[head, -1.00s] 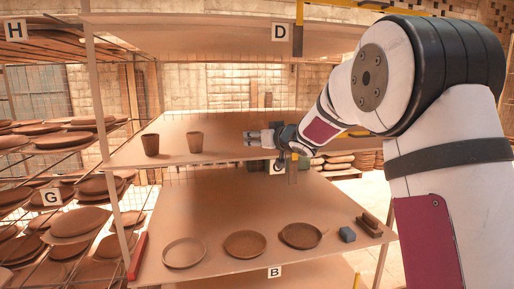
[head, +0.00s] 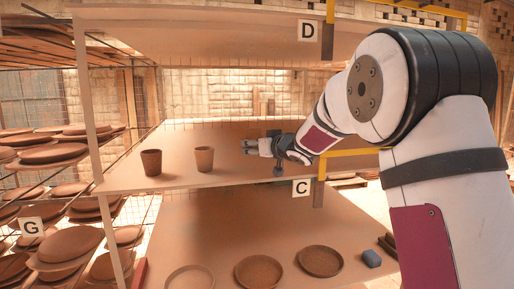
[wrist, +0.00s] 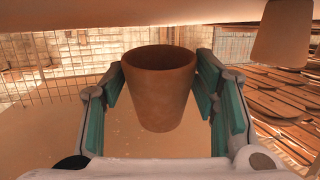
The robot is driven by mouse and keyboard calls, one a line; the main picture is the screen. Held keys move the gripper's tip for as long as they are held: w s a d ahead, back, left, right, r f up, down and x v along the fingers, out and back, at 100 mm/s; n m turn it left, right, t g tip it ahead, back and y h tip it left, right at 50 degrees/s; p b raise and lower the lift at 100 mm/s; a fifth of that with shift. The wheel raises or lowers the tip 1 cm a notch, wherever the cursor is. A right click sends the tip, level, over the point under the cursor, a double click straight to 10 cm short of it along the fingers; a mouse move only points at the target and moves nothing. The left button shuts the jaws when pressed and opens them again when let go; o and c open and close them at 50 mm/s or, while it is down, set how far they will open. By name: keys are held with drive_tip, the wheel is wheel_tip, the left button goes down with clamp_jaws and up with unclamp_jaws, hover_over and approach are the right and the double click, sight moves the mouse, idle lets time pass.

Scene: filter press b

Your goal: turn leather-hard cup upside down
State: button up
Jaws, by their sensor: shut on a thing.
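In the wrist view a brown tapered cup (wrist: 160,92) sits between the teal pads of my gripper (wrist: 159,75), which is shut on it. Its wide open rim is toward the picture's top. Another cup (wrist: 284,34) at the upper right tapers the opposite way, its base toward the board above, so the surroundings appear inverted and the held cup upside down. In the head view my gripper (head: 246,147) is above shelf C, pointing left; I cannot make out the held cup there. Two cups stand to its left, a darker one (head: 151,163) and a lighter one (head: 204,160).
Shelf C (head: 122,178) has free room around the cups. Shelf D (head: 200,40) is overhead. Below are several shallow dishes (head: 321,261) and a blue block (head: 372,259). A rack of clay plates (head: 65,245) is at left, and a yellow bar (head: 352,153) runs near my arm.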

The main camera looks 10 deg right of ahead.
sight(257, 169)
idle(0.4)
drive_tip(key=shift+f+b, duration=0.3)
drive_tip(key=shift+f, duration=1.65)
drive_tip(key=shift+f, duration=0.55)
drive_tip(key=o, duration=1.3)
